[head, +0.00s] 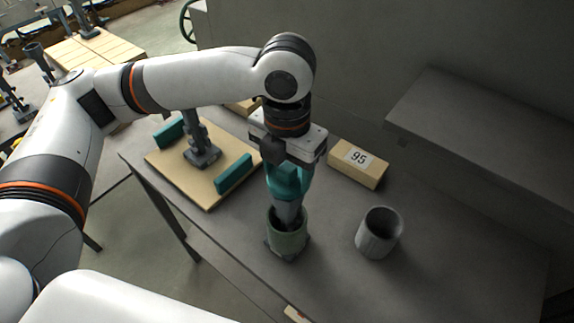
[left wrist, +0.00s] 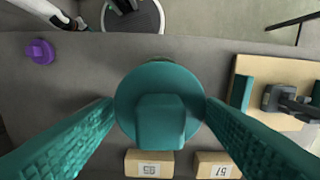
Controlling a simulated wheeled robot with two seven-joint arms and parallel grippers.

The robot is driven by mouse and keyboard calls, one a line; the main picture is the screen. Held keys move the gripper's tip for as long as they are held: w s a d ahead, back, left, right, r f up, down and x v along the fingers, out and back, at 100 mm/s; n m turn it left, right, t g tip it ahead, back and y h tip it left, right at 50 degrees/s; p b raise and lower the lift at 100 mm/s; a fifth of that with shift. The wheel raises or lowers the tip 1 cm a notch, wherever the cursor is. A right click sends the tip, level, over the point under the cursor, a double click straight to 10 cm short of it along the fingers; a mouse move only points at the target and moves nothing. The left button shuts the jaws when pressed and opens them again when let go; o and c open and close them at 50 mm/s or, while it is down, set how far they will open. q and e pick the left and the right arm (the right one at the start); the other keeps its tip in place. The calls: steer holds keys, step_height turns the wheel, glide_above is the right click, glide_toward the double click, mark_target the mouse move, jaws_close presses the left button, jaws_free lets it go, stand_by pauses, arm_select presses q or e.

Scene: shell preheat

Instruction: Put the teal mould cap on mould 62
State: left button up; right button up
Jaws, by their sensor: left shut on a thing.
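In the left wrist view the cap is a round disc with a block on top, between the two fingers. In the head view a pale green cylinder (head: 287,239) on a dark foot stands directly below the fingertips. A thin greenish edge shows behind the cap in the wrist view. I cannot tell whether cap and cylinder touch. No label reading 62 is legible. My right gripper is not in view.
A grey open cup (head: 379,233) stands right of the cylinder. A wooden block labelled 95 (head: 358,163) lies behind; another labelled block (left wrist: 218,165) is beside it. A wooden board (head: 203,187) with teal bars is at left. A purple piece (left wrist: 40,51) lies apart.

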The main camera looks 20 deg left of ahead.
mark_target(287, 168)
arm_select(q)
steer(key=shift+p, duration=0.3)
steer(key=shift+f, duration=0.6)
stand_by(0.6)
steer(key=o, duration=0.7)
step_height(287, 168, up, 6)
steer(key=p, duration=0.6)
steer(key=shift+r, duration=2.55)
